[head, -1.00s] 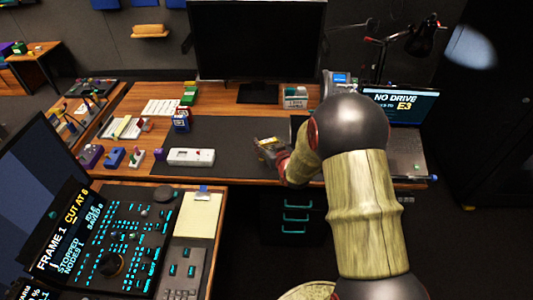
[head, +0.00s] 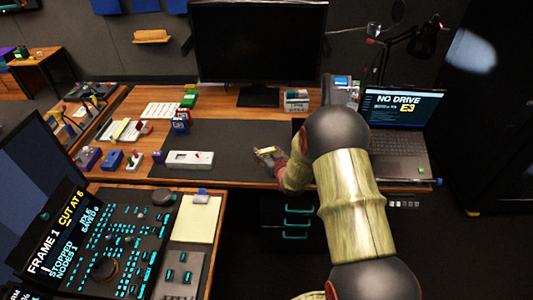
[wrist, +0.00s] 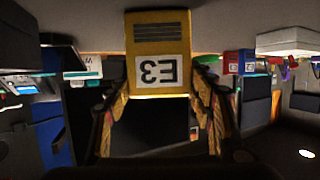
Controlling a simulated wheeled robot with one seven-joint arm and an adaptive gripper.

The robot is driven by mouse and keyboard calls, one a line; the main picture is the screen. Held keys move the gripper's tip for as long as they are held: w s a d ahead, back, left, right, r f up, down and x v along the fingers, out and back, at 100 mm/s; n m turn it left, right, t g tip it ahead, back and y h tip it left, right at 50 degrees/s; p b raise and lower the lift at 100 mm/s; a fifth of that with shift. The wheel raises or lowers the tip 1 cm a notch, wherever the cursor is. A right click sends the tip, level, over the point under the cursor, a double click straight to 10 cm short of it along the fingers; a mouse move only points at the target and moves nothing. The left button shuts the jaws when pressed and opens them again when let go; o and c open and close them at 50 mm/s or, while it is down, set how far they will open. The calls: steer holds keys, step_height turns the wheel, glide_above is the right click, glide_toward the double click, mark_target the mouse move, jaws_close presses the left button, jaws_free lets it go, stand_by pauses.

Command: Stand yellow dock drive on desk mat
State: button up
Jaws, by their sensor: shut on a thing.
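The yellow dock drive (wrist: 158,35) shows large in the wrist view, with a white E3 label and dark slots on its face. It sits between the two fingers of my gripper (wrist: 160,92), which is shut on it. In the head view my gripper (head: 268,157) is over the right part of the dark desk mat (head: 233,137). Only a small yellow patch of the drive (head: 266,150) shows there. I cannot tell whether the drive touches the mat.
A monitor (head: 258,45) stands behind the mat. An open laptop (head: 398,145) showing "NO DRIVE E3" is to the right. The middle of the mat is clear.

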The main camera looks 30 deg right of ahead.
steer(key=o, duration=1.2)
steer(key=shift+f, duration=0.1)
steer(key=shift+o, duration=0.2)
steer(key=shift+s+r, duration=0.25)
steer(key=shift+r, duration=0.05)
steer(key=p+v, duration=0.4)
steer(key=v, duration=0.7)
steer(key=s+a+r+g, duration=0.2)
steer(key=s+a+r, duration=0.15)
steer(key=r, duration=0.45)
steer(key=s+a+r+g, duration=0.25)
steer(key=a+r, duration=0.25)
steer(key=r, duration=0.4)
steer(key=s+a+r+g, duration=0.1)
steer(key=s+a+r, duration=0.1)
steer(key=s, duration=0.5)
steer(key=s+a+r+n+g+y, duration=0.1)
steer(key=s+a+r, duration=0.1)
steer(key=s+a, duration=0.3)
steer(key=s+a+r+g+y, duration=0.1)
steer(key=s+a+r, duration=0.1)
steer(key=s, duration=0.8)
steer(key=shift+s+a+r+n+g, duration=0.35)
steer(key=shift+a+r+n, duration=0.05)
steer(key=shift+a, duration=0.3)
